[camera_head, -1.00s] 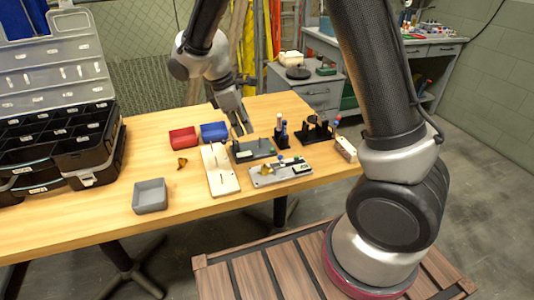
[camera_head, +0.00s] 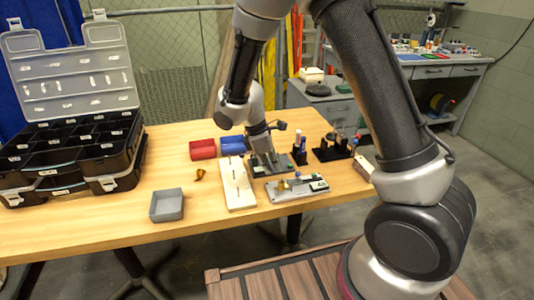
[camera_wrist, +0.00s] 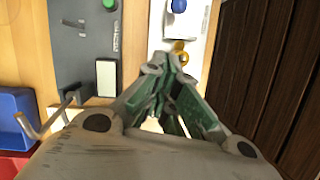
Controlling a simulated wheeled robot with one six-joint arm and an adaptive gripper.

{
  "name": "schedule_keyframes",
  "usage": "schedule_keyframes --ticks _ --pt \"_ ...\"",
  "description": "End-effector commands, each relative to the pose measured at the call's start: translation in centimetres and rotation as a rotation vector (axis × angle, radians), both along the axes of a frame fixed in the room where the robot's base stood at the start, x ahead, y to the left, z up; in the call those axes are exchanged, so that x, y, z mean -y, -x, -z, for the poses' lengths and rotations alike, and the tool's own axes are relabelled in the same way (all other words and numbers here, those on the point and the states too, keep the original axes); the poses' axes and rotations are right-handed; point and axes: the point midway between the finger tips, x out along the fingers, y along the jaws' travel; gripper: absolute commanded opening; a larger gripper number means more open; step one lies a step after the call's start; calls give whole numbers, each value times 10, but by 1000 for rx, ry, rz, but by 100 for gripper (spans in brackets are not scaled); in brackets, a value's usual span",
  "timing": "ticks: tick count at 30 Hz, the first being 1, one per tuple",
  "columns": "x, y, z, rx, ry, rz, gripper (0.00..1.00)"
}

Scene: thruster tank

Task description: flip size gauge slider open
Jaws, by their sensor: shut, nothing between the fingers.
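A dark grey plate fixture (camera_wrist: 75,50) with a green knob and a white block shows at the left of the wrist view; the same dark plate (camera_head: 286,168) is partly behind my gripper in the head view. A light grey plate (camera_head: 290,195) with a blue knob and a brass piece lies in front of it, and it also shows in the wrist view (camera_wrist: 198,45). I cannot tell for sure which plate carries the size gauge slider.
A pale board (camera_head: 238,190) lies left of the plates. Red (camera_head: 203,150) and blue (camera_head: 232,145) bins stand behind, a grey tray (camera_head: 167,206) at front left, and a black organizer case (camera_head: 70,155) at far left. Black stands (camera_head: 333,153) are at right.

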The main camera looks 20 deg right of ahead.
Motion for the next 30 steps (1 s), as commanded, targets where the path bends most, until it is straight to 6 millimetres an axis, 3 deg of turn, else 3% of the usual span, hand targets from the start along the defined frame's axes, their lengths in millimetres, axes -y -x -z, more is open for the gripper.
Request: schedule_keyframes --ticks 1,9,23,30 --pt "4 2 10 -5 2 0 0" --pt "36 7 15 -1 0 1 0" --pt "42 8 15 0 -1 0 0" --pt "70 8 15 0 0 3 0"
